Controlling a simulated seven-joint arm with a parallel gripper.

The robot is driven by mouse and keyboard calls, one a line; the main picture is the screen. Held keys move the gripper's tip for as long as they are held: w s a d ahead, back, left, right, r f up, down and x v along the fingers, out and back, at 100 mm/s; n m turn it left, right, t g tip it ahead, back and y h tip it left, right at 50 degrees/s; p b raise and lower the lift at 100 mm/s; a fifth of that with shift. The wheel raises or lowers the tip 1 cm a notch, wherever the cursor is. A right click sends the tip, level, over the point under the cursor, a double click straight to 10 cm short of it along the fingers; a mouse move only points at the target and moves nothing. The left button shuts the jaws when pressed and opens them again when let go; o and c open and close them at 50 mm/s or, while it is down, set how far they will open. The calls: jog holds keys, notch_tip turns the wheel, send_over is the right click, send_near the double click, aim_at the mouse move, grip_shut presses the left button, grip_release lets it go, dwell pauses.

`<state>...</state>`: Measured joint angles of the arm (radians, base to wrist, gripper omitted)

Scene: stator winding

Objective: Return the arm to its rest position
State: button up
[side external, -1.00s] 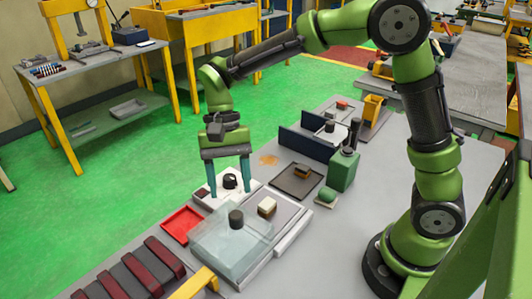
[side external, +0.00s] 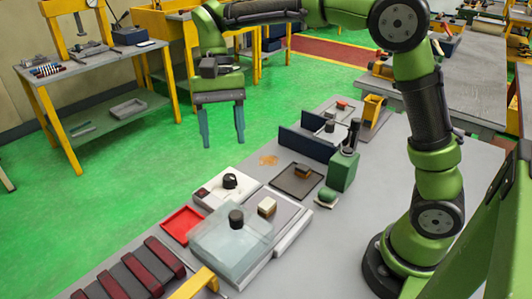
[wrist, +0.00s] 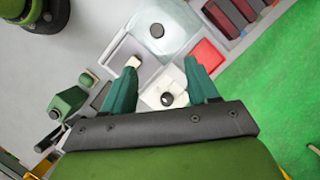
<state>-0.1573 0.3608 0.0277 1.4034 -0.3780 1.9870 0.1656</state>
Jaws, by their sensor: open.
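My gripper (side external: 223,140) is open and empty, raised well above the bench, with its two teal fingers pointing down. In the side view it hangs over the green floor behind the white plate (side external: 213,192), which carries a small black round part (side external: 230,181). In the wrist view my gripper (wrist: 166,78) has its fingers spread, and the black part (wrist: 167,99) on its white plate shows between them, well below.
A translucent box (side external: 225,252) with a dark knob, a red tray (side external: 181,224) and a green bottle-like block (side external: 343,170) stand on the grey bench. A dark blue divider (side external: 305,143) is behind. The air around my gripper is clear.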

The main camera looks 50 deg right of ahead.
jog(key=s+d+n+t, duration=0.3)
jog(key=s+d+t, duration=0.6)
jog(key=s, duration=0.5)
jog(key=shift+s+d+f+n+t+h, duration=0.2)
jog(key=shift+s+n+t+h, duration=0.15)
jog(key=shift+t, duration=0.45)
jog(key=shift+w, duration=0.1)
dwell(0.4)
